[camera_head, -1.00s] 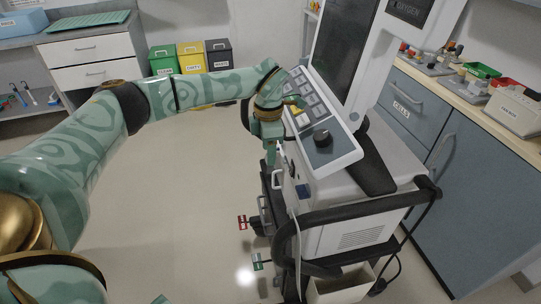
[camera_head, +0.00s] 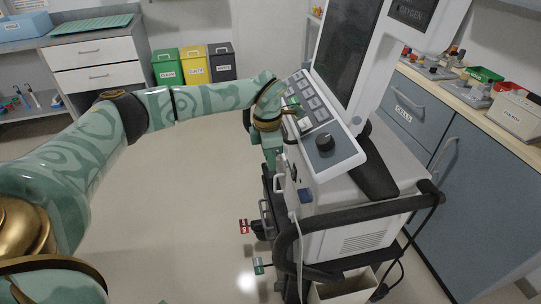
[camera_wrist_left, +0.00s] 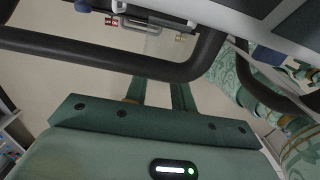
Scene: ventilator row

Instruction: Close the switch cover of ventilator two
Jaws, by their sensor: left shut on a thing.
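The ventilator (camera_head: 365,195) stands on the right in the head view, with a tilted panel of keys and a dark knob (camera_head: 325,141). My left gripper (camera_head: 270,158) points down at its left side, just below the panel edge. In the left wrist view the two fingers (camera_wrist_left: 158,95) stand a little apart and reach a dark bar that hides their tips. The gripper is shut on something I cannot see. I cannot pick out the switch cover or tell whether it is open. My right gripper is not in view.
A black rail (camera_head: 350,213) wraps the ventilator's front; the dark bar (camera_wrist_left: 110,61) runs close to my left fingers. Red (camera_head: 243,226) and green (camera_head: 259,266) tags stick out low on its left. Blue cabinets (camera_head: 480,190) stand right. The floor (camera_head: 190,210) at left is clear.

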